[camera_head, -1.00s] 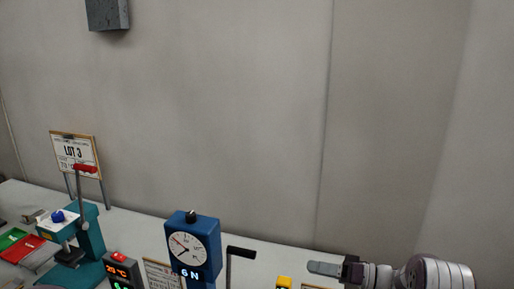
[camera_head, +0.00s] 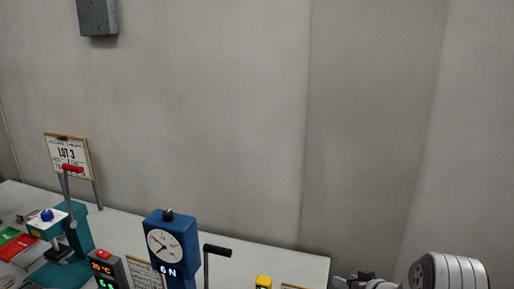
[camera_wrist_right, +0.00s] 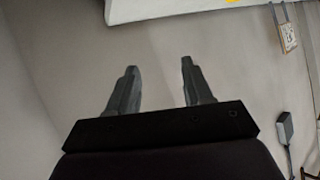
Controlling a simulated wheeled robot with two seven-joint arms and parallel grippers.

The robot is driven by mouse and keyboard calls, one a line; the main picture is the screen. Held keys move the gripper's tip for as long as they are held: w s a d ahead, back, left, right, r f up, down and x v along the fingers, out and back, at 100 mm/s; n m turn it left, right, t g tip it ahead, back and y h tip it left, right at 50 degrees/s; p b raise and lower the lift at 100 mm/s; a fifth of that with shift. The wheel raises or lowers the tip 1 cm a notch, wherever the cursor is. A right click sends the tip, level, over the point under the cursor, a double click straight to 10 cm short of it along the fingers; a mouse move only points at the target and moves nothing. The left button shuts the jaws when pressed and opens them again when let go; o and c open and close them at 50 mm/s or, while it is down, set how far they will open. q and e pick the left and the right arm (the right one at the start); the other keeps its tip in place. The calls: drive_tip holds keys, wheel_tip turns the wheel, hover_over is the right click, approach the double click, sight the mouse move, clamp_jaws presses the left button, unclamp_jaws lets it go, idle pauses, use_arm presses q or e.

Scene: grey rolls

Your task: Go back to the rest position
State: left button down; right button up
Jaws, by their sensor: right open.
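My right gripper (camera_head: 342,281) is at the lower right of the head view, beyond the right end of the white table (camera_head: 290,258). In the right wrist view its two fingers (camera_wrist_right: 158,80) stand apart with nothing between them. Behind them is plain grey wall or floor. My left gripper is not in view.
On the table stand a blue gauge (camera_head: 170,248) reading 6 N, a black-handled lever (camera_head: 216,251), a temperature display box (camera_head: 105,268), a teal press (camera_head: 75,240), a LOT 3 sign (camera_head: 68,156) and red and green trays (camera_head: 14,249). A grey box (camera_head: 98,16) hangs on the wall.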

drive_tip(key=s+f+m+g+h, duration=0.15)
drive_tip(key=s+g+h, duration=0.5)
drive_tip(key=s, duration=1.15)
drive_tip(key=s+a+r+g+y, duration=0.1)
drive_tip(key=s+a+r, duration=0.2)
drive_tip(key=s, duration=0.4)
drive_tip(key=s+a+r+g+y, duration=0.1)
drive_tip(key=s+a+r+g, duration=0.1)
drive_tip(key=s+a, duration=0.3)
drive_tip(key=shift+s+a+r, duration=0.15)
drive_tip(key=shift+s+r, duration=0.45)
drive_tip(key=shift+s, duration=0.4)
